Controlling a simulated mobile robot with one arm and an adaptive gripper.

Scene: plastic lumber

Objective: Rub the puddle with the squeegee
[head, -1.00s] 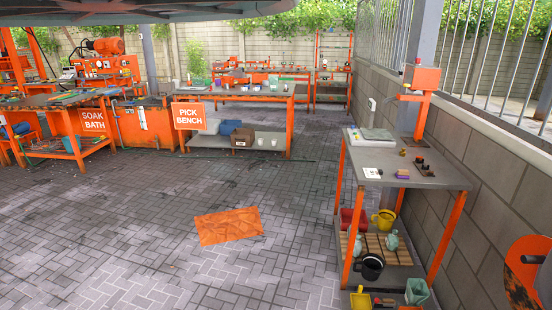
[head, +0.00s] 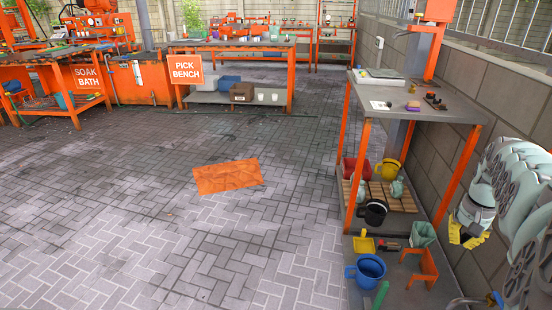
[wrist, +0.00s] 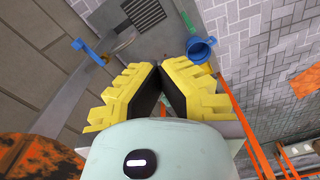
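My gripper (head: 468,232), with yellow fingers, hangs at the right of the head view, beside the orange-legged workbench. In the wrist view (wrist: 159,66) its fingertips meet or nearly meet, with nothing seen between them. I cannot clearly identify the squeegee. A green stick-like piece (head: 381,296) shows at the bottom edge of the head view, but what it belongs to is cut off. No distinct puddle stands out; the paving only has darker patches.
The workbench (head: 440,105) stands at the right along the block wall. Its lower shelves hold a blue mug (head: 367,269), a yellow scoop (head: 363,243) and an orange bracket (head: 421,267). A flat orange patch (head: 228,176) lies on open paving. The pick bench (head: 240,43) is behind.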

